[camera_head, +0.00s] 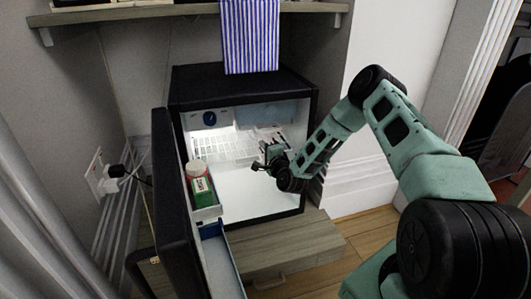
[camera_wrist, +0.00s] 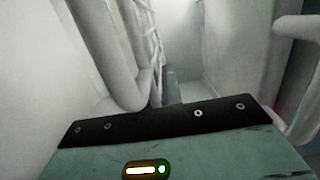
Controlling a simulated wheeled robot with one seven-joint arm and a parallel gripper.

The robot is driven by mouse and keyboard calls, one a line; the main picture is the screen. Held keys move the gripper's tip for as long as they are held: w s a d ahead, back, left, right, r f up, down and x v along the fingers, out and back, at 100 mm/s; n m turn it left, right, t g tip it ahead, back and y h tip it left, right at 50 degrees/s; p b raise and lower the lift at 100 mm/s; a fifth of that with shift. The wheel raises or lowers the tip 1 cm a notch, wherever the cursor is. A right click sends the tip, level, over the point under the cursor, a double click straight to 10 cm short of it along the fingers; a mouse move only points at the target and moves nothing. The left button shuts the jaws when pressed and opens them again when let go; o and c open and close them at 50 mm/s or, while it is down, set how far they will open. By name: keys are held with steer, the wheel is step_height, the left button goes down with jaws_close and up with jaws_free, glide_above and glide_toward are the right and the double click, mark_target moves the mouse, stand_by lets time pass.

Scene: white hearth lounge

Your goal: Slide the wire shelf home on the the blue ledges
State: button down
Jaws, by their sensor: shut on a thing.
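The white wire shelf (camera_head: 225,150) is inside the lit mini fridge, roughly level in its upper half. In the wrist view its white rods (camera_wrist: 112,60) fill the left and centre, very close. My gripper (camera_head: 268,163) is at the fridge's open front, at the right part of the shelf's front edge, shut on the shelf. In the wrist view a dark finger (camera_wrist: 172,88) shows against the rods; the exact grip is partly hidden. I cannot make out the blue ledges, or whether the shelf rests on them.
The fridge door (camera_head: 172,195) stands open at left, with a green-and-white container (camera_head: 201,187) in its bin. A striped cloth (camera_head: 250,38) hangs over the fridge top (camera_head: 195,78). A wooden step (camera_head: 285,247) lies in front. White wall flanks the right.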

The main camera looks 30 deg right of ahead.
steer(key=shift+w+d+b, duration=0.25)
steer(key=shift+w+b, duration=0.1)
steer(key=shift+w, duration=0.55)
steer(key=shift+w+d+b, duration=0.2)
steer(key=shift+w+b, duration=0.1)
steer(key=shift+w, duration=0.55)
steer(key=shift+f, duration=0.25)
steer(key=c, duration=1.5)
jaws_free()
steer(key=shift+s+f, duration=0.1)
steer(key=shift+s, duration=0.05)
steer(key=s+p, duration=0.1)
steer(key=s, duration=0.1)
steer(key=s+a+p, duration=0.1)
steer(key=s, duration=0.2)
steer(key=s+a+p, duration=0.1)
steer(key=s, duration=0.2)
steer(key=shift+s+a+p, duration=0.2)
steer(key=shift+s+p, duration=0.05)
steer(key=shift+p, duration=0.05)
